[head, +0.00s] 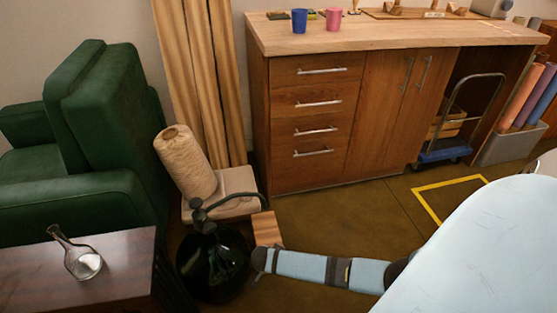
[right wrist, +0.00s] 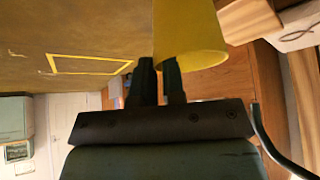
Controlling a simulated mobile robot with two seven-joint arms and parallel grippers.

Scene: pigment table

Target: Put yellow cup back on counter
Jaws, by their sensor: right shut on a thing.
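The yellow cup (right wrist: 192,32) shows at the top of the right wrist view, partly cut off by the edge. My right gripper (right wrist: 159,64) is shut on the cup's wall, with one dark finger on either side of it. The wooden counter (head: 400,40) stands at the back of the head view. The yellow cup, my right gripper and my left gripper do not show in the head view.
A blue cup (head: 299,21) and a pink cup (head: 333,19) stand near the counter's left end, with clear top to their right. A wooden board (head: 420,15) lies farther back. A cart (head: 445,153) stands under the counter. A glass flask (head: 83,264) stands on a low table.

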